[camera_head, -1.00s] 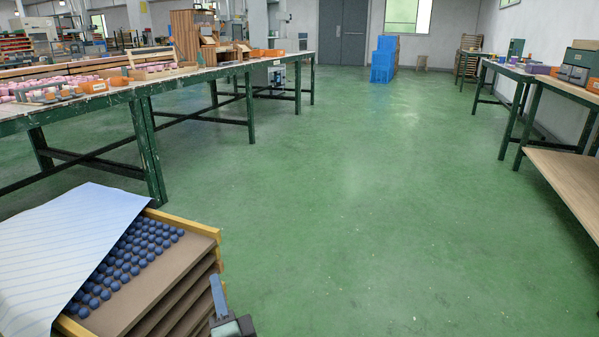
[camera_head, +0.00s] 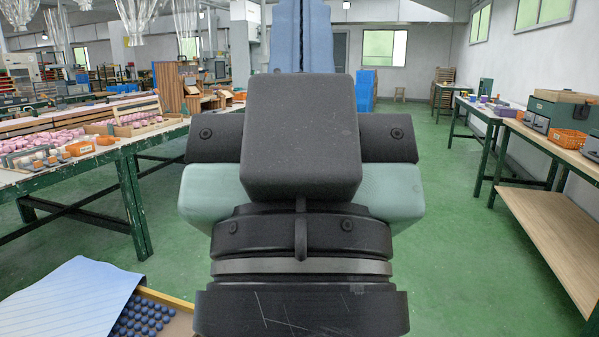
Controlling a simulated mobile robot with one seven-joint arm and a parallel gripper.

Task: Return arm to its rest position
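My gripper (camera_head: 301,20) stands upright close in front of the camera and fills the middle of the view. Its two blue fingers lie side by side with only a thin dark line between them, and their tips run up to the top edge. The fingers look shut, and nothing shows between them. The dark wrist and pale green gripper body hide the middle of the room. The tray stack (camera_head: 183,325) shows only in part at the lower left, with blue balls (camera_head: 140,318) and a pale blue striped sheet (camera_head: 70,300) over it.
A long green-legged table (camera_head: 125,150) with pink pieces and orange trays stands at the left. A wooden-topped bench (camera_head: 560,150) with a lower shelf and boxes runs along the right. Blue crates (camera_head: 366,90) stand at the back. Green floor (camera_head: 455,240) is clear between.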

